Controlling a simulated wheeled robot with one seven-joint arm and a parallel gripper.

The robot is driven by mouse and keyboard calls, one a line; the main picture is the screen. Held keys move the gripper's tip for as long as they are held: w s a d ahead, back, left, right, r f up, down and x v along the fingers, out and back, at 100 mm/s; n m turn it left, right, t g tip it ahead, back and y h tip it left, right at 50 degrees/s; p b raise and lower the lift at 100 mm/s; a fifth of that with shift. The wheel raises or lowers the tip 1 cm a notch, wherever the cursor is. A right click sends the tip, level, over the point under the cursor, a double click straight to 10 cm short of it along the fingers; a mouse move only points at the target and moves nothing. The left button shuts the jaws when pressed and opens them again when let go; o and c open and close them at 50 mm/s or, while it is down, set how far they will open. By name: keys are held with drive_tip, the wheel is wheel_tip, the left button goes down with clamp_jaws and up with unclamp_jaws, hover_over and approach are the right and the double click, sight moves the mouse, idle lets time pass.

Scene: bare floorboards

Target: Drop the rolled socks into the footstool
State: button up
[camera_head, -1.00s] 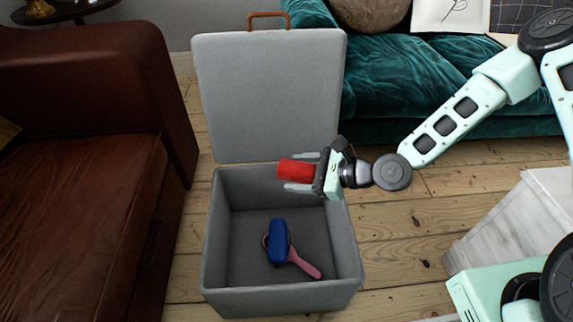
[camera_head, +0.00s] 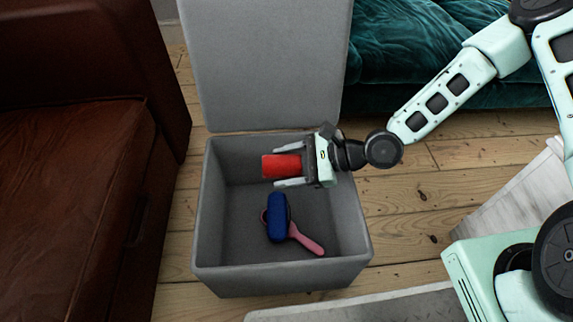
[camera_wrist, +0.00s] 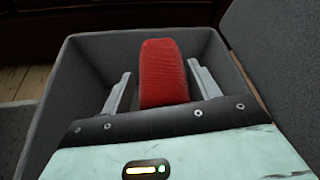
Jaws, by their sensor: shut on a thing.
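The rolled socks (camera_head: 281,166) are a red bundle between the fingers of my gripper (camera_head: 288,167). My gripper is shut on them and holds them over the far part of the open footstool. The footstool (camera_head: 282,279) is a grey fabric box with its lid (camera_head: 265,65) raised upright at the back. In the wrist view the red socks (camera_wrist: 163,72) stick out beyond the fingers, with the grey walls of the footstool (camera_wrist: 75,85) around them. Inside the footstool lie a dark blue object (camera_head: 277,217) and a pink object with a handle (camera_head: 306,239), the blue one partly covering the pink one.
A brown leather sofa (camera_head: 75,190) stands close on the left. A teal velvet sofa (camera_head: 430,55) is behind at the right. A pale marble-like surface (camera_head: 520,205) is at the right. Bare floorboards (camera_head: 420,200) show right of the footstool.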

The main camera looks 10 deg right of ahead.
drive_tip(key=shift+f, duration=0.25)
drive_tip(key=o, duration=1.1)
drive_tip(key=shift+c, duration=0.2)
drive_tip(key=shift+d, duration=0.1)
drive_tip(key=p+v, duration=0.7)
drive_tip(key=v, duration=1)
drive_tip(key=shift+p, duration=0.35)
drive_tip(key=shift+d, duration=0.1)
